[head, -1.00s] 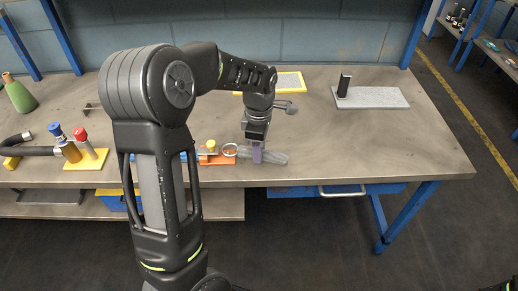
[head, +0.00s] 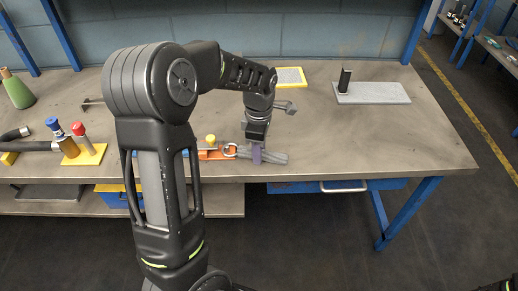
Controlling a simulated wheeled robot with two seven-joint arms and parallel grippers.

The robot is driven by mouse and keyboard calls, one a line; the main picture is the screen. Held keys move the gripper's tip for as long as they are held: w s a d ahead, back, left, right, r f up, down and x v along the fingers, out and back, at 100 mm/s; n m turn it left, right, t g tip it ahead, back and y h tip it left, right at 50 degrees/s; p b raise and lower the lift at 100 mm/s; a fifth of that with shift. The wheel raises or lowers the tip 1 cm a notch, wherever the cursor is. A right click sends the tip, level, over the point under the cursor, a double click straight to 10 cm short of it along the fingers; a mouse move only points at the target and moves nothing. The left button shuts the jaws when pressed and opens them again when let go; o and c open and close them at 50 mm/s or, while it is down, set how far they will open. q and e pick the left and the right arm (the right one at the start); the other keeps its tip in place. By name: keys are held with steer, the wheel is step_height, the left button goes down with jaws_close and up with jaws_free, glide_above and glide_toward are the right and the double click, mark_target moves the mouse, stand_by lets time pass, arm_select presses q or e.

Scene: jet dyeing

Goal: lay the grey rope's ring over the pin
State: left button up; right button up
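The grey rope (head: 275,158) is at the front edge of the bench, with its pale ring (head: 230,151) at its left end. My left gripper (head: 257,154) points down with its purple fingertips on the rope, just right of the ring, and appears shut on it. The ring is beside an orange piece (head: 215,154) with a yellow knob (head: 210,139). A black upright post (head: 345,79) stands on a grey plate (head: 372,93) at the back right. I cannot tell for sure which upright is the pin.
A yellow plate (head: 84,155) with blue-topped and red-topped pieces and a dark hose (head: 32,147) lie at the left. A green bottle (head: 16,90) stands behind them. A yellow-framed panel (head: 290,77) lies at the back.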

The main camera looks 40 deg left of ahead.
arm_select(q)
steer(key=o, duration=0.3)
step_height(320, 180, up, 8)
steer(key=shift+f, duration=0.1)
stand_by(0.5)
stand_by(0.8)
